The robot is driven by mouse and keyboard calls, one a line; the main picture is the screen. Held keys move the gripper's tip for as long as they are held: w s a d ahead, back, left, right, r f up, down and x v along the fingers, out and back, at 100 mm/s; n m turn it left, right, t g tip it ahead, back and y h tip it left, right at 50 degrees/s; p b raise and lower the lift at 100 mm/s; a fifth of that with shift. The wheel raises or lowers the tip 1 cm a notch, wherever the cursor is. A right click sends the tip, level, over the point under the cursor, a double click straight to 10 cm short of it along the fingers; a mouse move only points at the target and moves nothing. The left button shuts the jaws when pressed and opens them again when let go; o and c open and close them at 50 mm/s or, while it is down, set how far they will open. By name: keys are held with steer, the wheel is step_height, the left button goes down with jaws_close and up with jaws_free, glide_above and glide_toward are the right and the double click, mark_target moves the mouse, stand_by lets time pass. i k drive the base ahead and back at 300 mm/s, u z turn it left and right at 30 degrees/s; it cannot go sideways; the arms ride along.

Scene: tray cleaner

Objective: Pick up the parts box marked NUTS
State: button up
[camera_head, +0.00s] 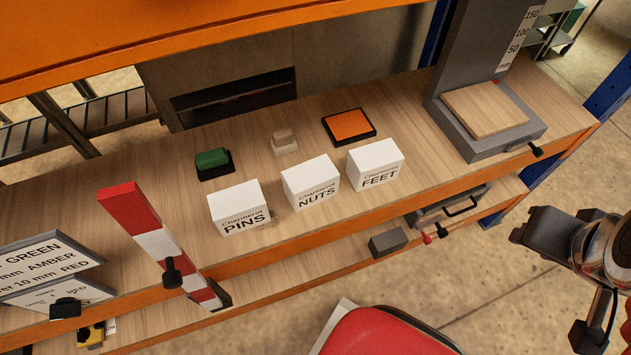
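The parts box marked NUTS (310,182) is a small white box on the wooden bench top (370,213). It stands upright near the front edge, between the white box marked PINS (240,208) on its left and the white box marked FEET (375,165) on its right. Narrow gaps separate the three. My arm shows at the right edge, with dark end parts that look like my gripper (548,232). They are in front of the bench, well to the right of the NUTS box and apart from it. Its fingers cannot be made out clearly.
Behind the boxes lie a green block (212,158), a beige block (284,141) and an orange pad (348,125). A red-and-white barrier (150,235) stands left of PINS. A grey gauge stand (460,140) is at the right. An orange shelf overhangs the bench.

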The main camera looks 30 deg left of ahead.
mark_target(306, 184)
steer(key=k, duration=2.35)
steer(key=u, duration=1.15)
steer(key=i, duration=1)
